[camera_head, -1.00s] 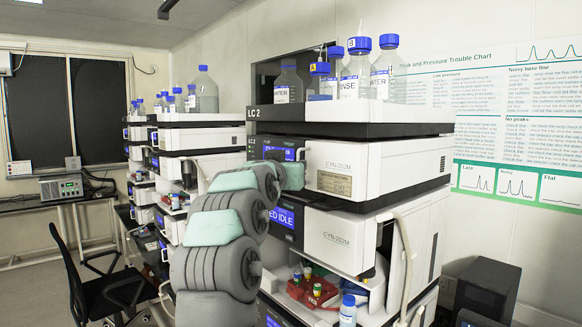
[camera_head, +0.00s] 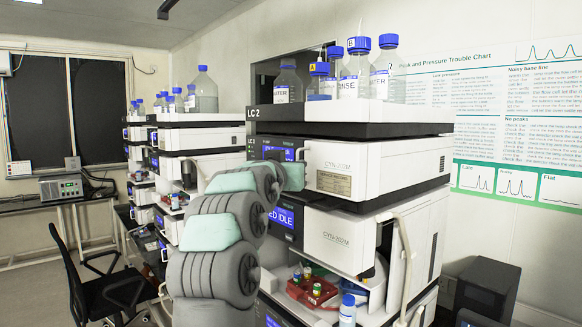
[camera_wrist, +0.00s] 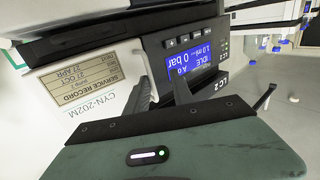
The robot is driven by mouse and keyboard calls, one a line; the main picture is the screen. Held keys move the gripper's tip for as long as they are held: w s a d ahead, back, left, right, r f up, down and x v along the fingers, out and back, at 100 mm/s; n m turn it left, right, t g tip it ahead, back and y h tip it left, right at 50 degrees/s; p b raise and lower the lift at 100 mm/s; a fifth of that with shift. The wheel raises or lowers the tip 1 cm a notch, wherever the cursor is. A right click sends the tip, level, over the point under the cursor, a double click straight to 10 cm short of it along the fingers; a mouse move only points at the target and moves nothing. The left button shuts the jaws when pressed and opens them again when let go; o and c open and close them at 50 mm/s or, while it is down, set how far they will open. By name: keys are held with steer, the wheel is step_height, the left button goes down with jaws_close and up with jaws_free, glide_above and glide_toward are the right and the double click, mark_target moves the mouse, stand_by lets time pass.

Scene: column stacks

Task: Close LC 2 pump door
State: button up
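The LC 2 stack stands at centre right in the head view. Its upper module, the pump unit (camera_head: 345,168), has a white body, a service label and a dark front with a blue display (camera_head: 278,153). In the head view my arm hides the fingers and part of the front, so I cannot tell the door's exact angle.
Blue-capped bottles (camera_head: 355,75) stand on top of the stack. Below the pump is another CYN-202M module (camera_head: 335,238), then an open bay with red vial holders (camera_head: 313,292). Other stacks (camera_head: 172,160) and a black chair (camera_head: 105,290) are at left.

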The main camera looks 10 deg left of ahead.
steer(key=s+a, duration=0.1)
steer(key=s, duration=0.8)
steer(key=shift+s, duration=0.4)
steer(key=shift+a, duration=0.1)
